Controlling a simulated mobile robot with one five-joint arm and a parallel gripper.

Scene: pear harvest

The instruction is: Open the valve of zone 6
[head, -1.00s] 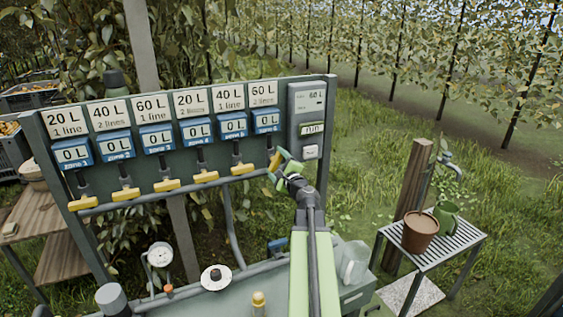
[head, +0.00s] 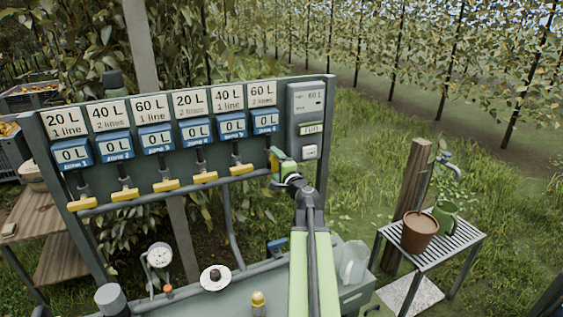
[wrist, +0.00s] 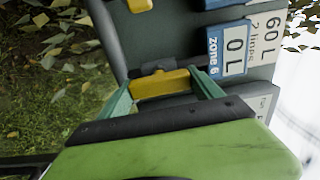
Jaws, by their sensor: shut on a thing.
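The zone 6 meter (head: 265,121) is the rightmost in the panel's row. In the wrist view its blue-edged label (wrist: 232,55) reads "0 L". Below it, the yellow valve handle (wrist: 160,84) of zone 6 lies lengthwise between my gripper's two green fingers. My gripper (head: 277,160) is shut on this handle, at the right end of the pipe row, and hides most of it in the head view. The handle runs along the panel's up-down direction, while the other yellow handles, such as zone 5's (head: 242,170), lie crosswise.
A grey control box (head: 306,108) with a display and a "run" label is right of the zone 6 meter. A green bench (head: 190,300) with a gauge (head: 159,255) stands below. A slatted table (head: 462,240) with a pot is to the right, with grass between.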

